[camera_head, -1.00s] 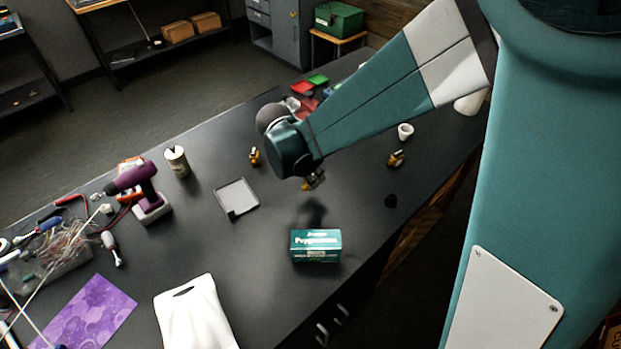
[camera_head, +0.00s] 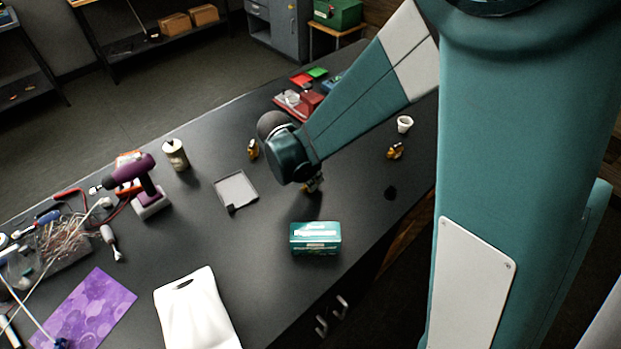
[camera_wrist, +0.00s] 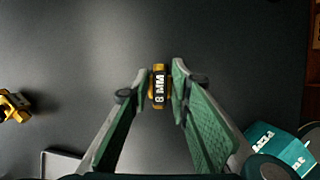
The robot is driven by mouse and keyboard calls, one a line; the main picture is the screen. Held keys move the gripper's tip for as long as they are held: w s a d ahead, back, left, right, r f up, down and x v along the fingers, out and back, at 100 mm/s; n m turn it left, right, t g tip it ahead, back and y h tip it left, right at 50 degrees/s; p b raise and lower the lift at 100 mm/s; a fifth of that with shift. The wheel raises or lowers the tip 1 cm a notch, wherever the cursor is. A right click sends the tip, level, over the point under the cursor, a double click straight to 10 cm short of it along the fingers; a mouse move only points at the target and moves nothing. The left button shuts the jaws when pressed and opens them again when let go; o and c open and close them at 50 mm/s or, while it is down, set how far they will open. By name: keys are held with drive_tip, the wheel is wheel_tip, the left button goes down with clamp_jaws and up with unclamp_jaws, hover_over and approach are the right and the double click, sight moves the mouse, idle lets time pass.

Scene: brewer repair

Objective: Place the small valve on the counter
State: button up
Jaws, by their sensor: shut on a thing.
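The small valve (camera_wrist: 159,87) is brass with a dark band marked "8 MM"; it sits between the fingertips of my gripper (camera_wrist: 159,77) in the wrist view. The fingers are shut on it. In the head view my gripper (camera_head: 313,184) is low over the middle of the dark counter (camera_head: 260,285), its shadow close by. The valve is mostly hidden there by my arm, and I cannot tell whether it touches the counter. Another brass valve (camera_head: 253,149) stands to the left, also at the left of the wrist view (camera_wrist: 14,105). A further one (camera_head: 396,151) stands to the right.
A teal box (camera_head: 315,239) stands just in front of my gripper. A grey tray (camera_head: 254,203) lies to its left. A white cup (camera_head: 404,124), a can (camera_head: 175,155), a purple drill (camera_head: 135,175) and a white bag (camera_head: 195,312) are farther off.

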drive_tip(key=shift+f, duration=0.15)
drive_tip(key=o, duration=0.9)
drive_tip(key=shift+o, duration=0.2)
drive_tip(key=v, duration=1.2)
drive_tip(key=shift+p, duration=0.35)
idle(0.4)
